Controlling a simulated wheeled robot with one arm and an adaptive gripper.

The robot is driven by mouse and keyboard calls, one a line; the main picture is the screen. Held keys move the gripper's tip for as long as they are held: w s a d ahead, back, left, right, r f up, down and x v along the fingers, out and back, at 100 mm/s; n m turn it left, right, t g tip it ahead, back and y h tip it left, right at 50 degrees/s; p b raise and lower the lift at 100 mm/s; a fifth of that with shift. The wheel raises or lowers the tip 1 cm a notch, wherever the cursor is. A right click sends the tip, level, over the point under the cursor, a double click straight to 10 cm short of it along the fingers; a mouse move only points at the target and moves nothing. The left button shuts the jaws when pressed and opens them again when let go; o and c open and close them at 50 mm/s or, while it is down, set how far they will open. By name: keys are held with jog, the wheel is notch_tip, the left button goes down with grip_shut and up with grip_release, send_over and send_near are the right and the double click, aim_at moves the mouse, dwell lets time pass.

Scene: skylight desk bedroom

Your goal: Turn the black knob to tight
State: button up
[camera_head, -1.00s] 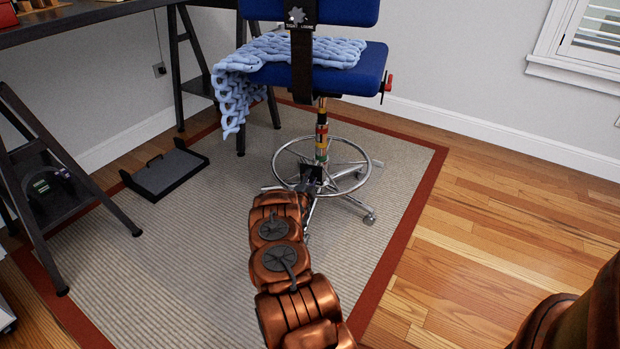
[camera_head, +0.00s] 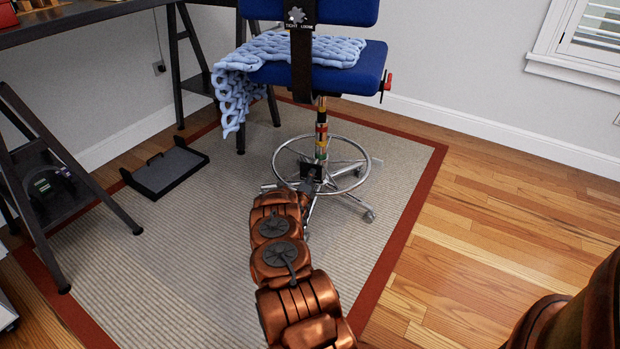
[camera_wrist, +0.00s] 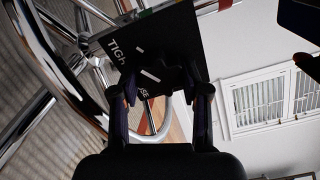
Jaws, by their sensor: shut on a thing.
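The black knob (camera_wrist: 158,75) sits on a dark square plate (camera_wrist: 170,32) lettered "TIGHT" and, partly hidden, "...SE". In the wrist view the two fingers of my gripper (camera_wrist: 161,92) stand on either side of the knob and are shut on it. The knob is dark against the plate, so its exact angle is hard to read; a pale mark shows near it. In the head view the plate (camera_head: 312,171) is low on the chair column at the foot ring, with my gripper (camera_head: 307,186) against it. The knob itself is too small to make out there.
A blue chair (camera_head: 335,68) with a light blue knitted throw (camera_head: 240,85) stands on the rug. A grey knob (camera_head: 296,15) with its own "TIGHT LOOSE" label is on its backrest. The chrome foot ring (camera_head: 371,165) surrounds the column. A black tray (camera_head: 165,172) lies left.

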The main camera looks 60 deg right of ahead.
jog(key=shift+d+m, duration=0.1)
jog(key=shift+m, duration=0.2)
jog(key=o, duration=1.1)
jog(key=shift+o, duration=0.2)
jog(key=v, duration=1.2)
dwell(0.4)
